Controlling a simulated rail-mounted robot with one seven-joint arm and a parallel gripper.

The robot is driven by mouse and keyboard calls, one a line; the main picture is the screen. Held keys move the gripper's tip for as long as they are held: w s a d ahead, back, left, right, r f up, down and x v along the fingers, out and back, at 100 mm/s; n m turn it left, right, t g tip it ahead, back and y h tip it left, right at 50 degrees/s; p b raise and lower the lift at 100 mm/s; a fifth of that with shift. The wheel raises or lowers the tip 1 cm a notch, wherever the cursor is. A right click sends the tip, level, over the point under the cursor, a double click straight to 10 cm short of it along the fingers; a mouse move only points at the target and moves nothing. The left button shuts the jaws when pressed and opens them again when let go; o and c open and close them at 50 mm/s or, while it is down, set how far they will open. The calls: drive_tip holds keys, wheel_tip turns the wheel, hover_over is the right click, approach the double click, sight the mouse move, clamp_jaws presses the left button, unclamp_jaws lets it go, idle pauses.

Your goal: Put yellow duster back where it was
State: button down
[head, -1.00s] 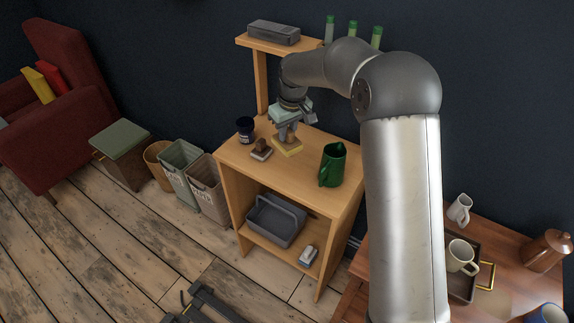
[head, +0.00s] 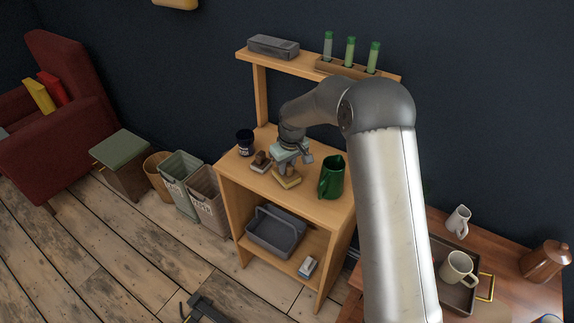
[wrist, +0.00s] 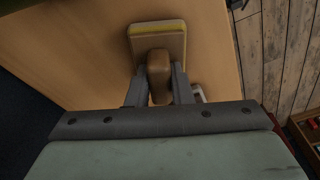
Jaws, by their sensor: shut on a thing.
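The yellow duster (head: 287,182) is a small block with a yellow base and a brown handle. My gripper (head: 286,170) is shut on its handle, over the wooden desk top between the brown duster (head: 260,162) and the green jug (head: 331,178). In the wrist view the duster's base (wrist: 157,40) lies beyond my fingertips, and the brown handle (wrist: 158,75) sits between the two fingers. I cannot tell whether the base touches the desk top or hangs just above it.
A dark blue mug (head: 245,142) stands at the desk's back left. The raised shelf holds a grey box (head: 273,46) and a rack of green-capped tubes (head: 350,52). Below are a grey basket (head: 276,232) and a white-and-blue duster (head: 308,266). The desk's front left is clear.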

sight(290, 167)
drive_tip(key=c, duration=1.3)
unclamp_jaws()
wheel_tip(290, 167, up, 12)
drive_tip(key=s+d, duration=0.1)
drive_tip(key=s+d+r+m+h, duration=0.1)
drive_tip(key=s+d+r+m, duration=0.1)
drive_tip(key=s+d, duration=0.45)
drive_tip(key=s+d+r+m, duration=0.1)
drive_tip(key=s+d+r, duration=0.2)
drive_tip(key=s, duration=0.7)
drive_tip(key=s+d+f+m, duration=0.2)
drive_tip(key=s+d, duration=0.1)
drive_tip(key=s, duration=0.6)
drive_tip(key=s+d+f+m+g, duration=0.1)
drive_tip(key=s+d+m, duration=0.1)
drive_tip(key=s, duration=0.8)
drive_tip(key=shift+s+d+f+b, duration=0.2)
drive_tip(key=shift+d+f+b, duration=0.2)
drive_tip(key=shift+d, duration=0.45)
